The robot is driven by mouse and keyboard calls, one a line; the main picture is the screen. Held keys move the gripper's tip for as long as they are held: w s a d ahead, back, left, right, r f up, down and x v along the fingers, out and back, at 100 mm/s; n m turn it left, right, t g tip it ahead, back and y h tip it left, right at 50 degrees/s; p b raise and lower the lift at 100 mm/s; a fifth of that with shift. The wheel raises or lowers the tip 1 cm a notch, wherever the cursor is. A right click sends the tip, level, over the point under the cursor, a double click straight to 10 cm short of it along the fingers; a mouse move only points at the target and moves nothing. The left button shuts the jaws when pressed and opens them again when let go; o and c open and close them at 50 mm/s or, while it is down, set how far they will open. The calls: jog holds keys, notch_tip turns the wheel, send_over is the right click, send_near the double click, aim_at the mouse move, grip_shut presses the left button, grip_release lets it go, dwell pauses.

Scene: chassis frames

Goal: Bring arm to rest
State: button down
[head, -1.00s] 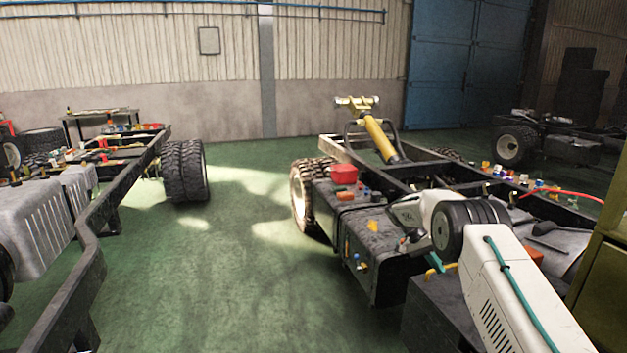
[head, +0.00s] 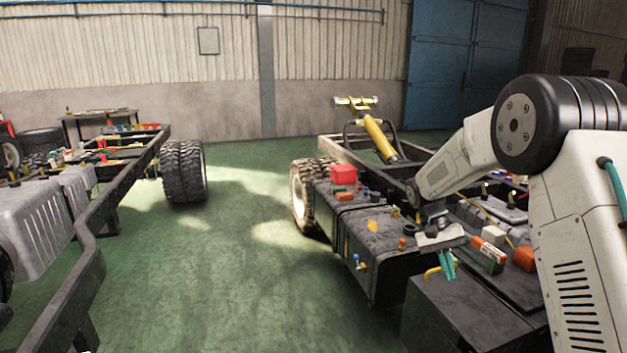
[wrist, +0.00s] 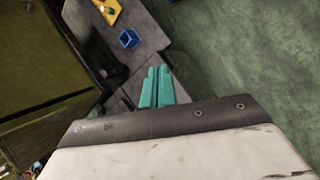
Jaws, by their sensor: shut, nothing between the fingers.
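My gripper (head: 447,264) shows in the head view with its teal fingers pointing down, just above the dark box tops at the side of the right chassis. The teal fingers also show in the wrist view (wrist: 157,87), side by side and closed, with nothing held. My white arm (head: 585,225) rises at the right of the head view, bends at a large black joint, and reaches left and down over the right chassis (head: 400,172). I cannot tell whether the fingertips touch anything.
A red box (head: 343,175) and several small coloured parts lie on the right chassis. A yellow cylinder (head: 380,137) stands up from it. Another chassis (head: 95,235) is at the left. The green floor (head: 235,270) between them is clear. A blue open box (wrist: 129,38) shows in the wrist view.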

jog(key=s+a+r+n+t+y, duration=0.1)
jog(key=s+r, duration=0.4)
jog(key=s, duration=0.7)
jog(key=s+a+r+n+t+y, duration=0.1)
jog(key=s+a+r+t, duration=0.2)
jog(key=s, duration=1)
jog(key=s+a+r+t+y, duration=0.1)
jog(key=s+a+r+t, duration=0.1)
jog(key=s+r, duration=0.6)
jog(key=s+a, duration=0.1)
jog(key=s, duration=0.3)
jog(key=shift+s+n+t, duration=0.3)
jog(key=shift+n+t, duration=0.1)
jog(key=shift+a+r, duration=0.1)
